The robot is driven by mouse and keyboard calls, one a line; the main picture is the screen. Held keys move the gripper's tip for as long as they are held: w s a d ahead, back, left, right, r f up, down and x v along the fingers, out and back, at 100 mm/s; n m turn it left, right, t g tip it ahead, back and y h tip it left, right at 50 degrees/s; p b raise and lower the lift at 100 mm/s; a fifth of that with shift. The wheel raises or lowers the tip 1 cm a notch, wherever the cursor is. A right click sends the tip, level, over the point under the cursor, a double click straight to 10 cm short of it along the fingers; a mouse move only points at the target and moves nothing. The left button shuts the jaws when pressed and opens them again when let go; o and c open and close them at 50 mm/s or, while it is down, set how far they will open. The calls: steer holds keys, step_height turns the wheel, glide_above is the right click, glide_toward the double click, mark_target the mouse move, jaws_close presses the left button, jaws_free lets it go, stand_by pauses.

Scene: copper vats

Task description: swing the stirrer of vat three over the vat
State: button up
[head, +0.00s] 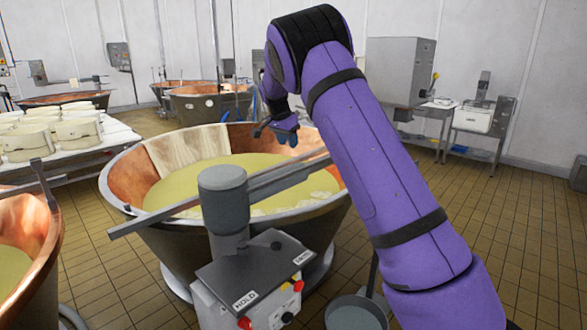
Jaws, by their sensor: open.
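A copper vat (160,215) full of yellow liquid stands in the middle of the head view, with pale lumps near its right side and a cloth over its far left wall. No number shows on it, so I cannot tell whether it is vat three. A grey stirrer post (223,205) stands at its near side. A long grey bar (285,180) runs from the post over the vat to the right, partly behind my purple arm; a thinner end reaches out left. My gripper (278,133) is open and seemingly empty above the vat's far right rim, apart from the bar.
A control box (250,290) with a HOLD label and red knobs stands below the post. Another copper vat (30,235) is at the left edge. A table of white cheese moulds (85,150) is at the left, a grey pan (355,312) below my arm. Tiled floor is free at right.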

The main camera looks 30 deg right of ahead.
mark_target(294, 171)
steer(key=shift+m, duration=0.3)
steer(key=x, duration=0.4)
steer(key=w+x, duration=0.1)
steer(key=x, duration=0.4)
steer(key=w+x, duration=0.1)
steer(key=x, duration=0.3)
steer(key=shift+w+a+f, duration=0.15)
jaws_close()
